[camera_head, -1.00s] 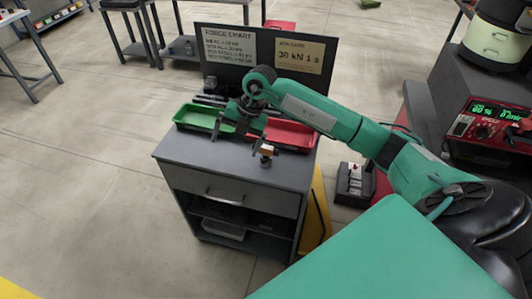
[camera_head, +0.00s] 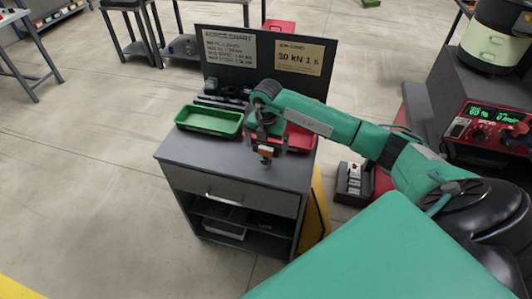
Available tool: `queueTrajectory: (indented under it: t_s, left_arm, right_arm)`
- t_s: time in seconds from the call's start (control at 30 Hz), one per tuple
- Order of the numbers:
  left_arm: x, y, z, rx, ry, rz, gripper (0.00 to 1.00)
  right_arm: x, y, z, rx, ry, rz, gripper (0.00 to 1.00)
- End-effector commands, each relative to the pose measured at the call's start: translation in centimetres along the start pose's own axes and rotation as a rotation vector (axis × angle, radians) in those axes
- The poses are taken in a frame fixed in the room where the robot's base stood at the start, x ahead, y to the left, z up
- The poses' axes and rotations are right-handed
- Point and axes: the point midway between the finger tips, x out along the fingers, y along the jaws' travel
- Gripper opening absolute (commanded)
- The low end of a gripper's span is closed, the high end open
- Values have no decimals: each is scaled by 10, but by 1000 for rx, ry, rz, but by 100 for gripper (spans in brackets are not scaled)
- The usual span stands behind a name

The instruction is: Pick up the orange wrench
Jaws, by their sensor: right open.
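The gripper hides part of the object and of the red tray behind. My left gripper is not in view.
On the cabinet (camera_head: 205,155) are a green tray (camera_head: 212,121) at left and a red tray (camera_head: 301,138) at right. Dark items (camera_head: 222,95) stand behind them, before a black sign board (camera_head: 264,52). The cabinet top's front left is clear.

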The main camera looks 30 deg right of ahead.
Motion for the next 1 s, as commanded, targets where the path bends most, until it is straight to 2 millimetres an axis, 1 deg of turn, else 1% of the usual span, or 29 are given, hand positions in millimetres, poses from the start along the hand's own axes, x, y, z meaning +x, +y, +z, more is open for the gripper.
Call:
queueTrajectory:
  t_s: [0.03, 0.17, 0.2, 0.3, 0.4, 0.57, 0.6, 0.67, 0.8, 0.87, 0.9, 1.0]
  left_arm:
    - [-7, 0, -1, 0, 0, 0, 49]
    - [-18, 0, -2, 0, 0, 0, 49]
    - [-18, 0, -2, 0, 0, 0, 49]
    - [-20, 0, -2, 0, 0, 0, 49]
    - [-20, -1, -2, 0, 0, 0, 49]
    - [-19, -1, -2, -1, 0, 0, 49]
    - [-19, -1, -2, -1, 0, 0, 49]
    - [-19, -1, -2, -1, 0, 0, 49]
    - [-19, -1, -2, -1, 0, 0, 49]
    - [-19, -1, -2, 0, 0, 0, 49]
    - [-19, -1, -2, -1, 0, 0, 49]
    - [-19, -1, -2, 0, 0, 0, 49]
  right_arm:
    - [4, 0, -2, 0, 4, -3, 100]
    - [24, 0, -4, 0, 5, -4, 100]
    - [31, 0, -4, 0, 4, -3, 100]
    - [42, 0, -4, -1, 3, -2, 100]
    - [47, 1, -3, -2, 2, 0, 100]
    - [47, 1, -3, -2, 1, 1, 100]
    - [47, 1, -3, -2, 1, 0, 98]
    - [47, 1, -3, -1, 1, 0, 86]
    - [47, 1, -3, -1, 1, 0, 59]
    - [47, 1, -3, -1, 1, 0, 47]
    - [46, 1, -3, -1, 1, 1, 45]
    - [46, 1, -3, -1, 1, 1, 45]
